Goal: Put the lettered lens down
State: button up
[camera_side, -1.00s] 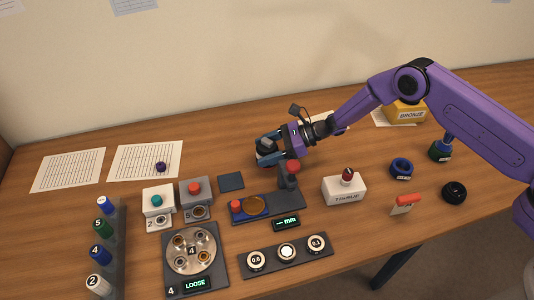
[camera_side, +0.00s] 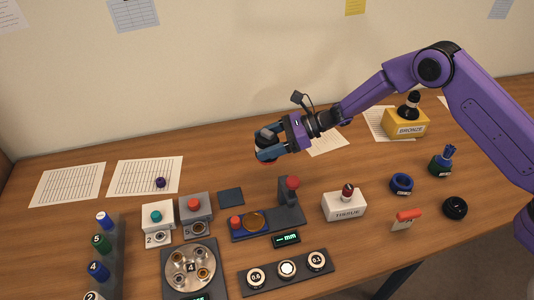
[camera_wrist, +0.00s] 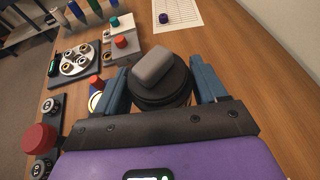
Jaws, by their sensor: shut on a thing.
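My gripper (camera_side: 268,147) is above the wooden table, behind the dark square pad. Its blue fingers are shut on a dark round lens (camera_wrist: 160,88), which carries a grey block-like piece on top in the wrist view. The lens (camera_side: 266,137) is partly hidden by the fingers in the side view and appears held clear of the table. No letter can be read on it.
The dark square pad (camera_side: 231,198) lies in front of my gripper. Bare table (camera_side: 225,160) shows left of the gripper.

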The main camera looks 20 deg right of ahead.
jog(key=shift+r, duration=0.5)
jog(key=shift+d+r, duration=0.2)
jog(key=shift+d, duration=0.2)
jog(key=s+d+r+m+t, duration=0.1)
jog(key=s+d+r, duration=0.1)
jog(key=s+d, duration=0.7)
jog(key=s+d+r+m+t, duration=0.15)
jog(key=s+d, duration=0.25)
jog(key=d, duration=0.8)
jog(key=shift+h, duration=0.4)
jog(key=shift+w+a+f, duration=0.65)
jog(key=shift+w+f, duration=1.05)
jog(key=shift+w, duration=0.5)
jog(key=shift+w+a+f, duration=0.65)
jog(key=shift+w+f, duration=1.05)
jog(key=shift+w, duration=0.5)
jog(key=shift+w+a+f, duration=0.65)
jog(key=shift+w+f, duration=1.05)
jog(key=shift+w, duration=0.5)
jog(key=shift+f, duration=1.45)
jog(key=shift+s+f+t, duration=0.1)
jog(key=shift+f+t, duration=0.15)
jog(key=shift+f, duration=0.15)
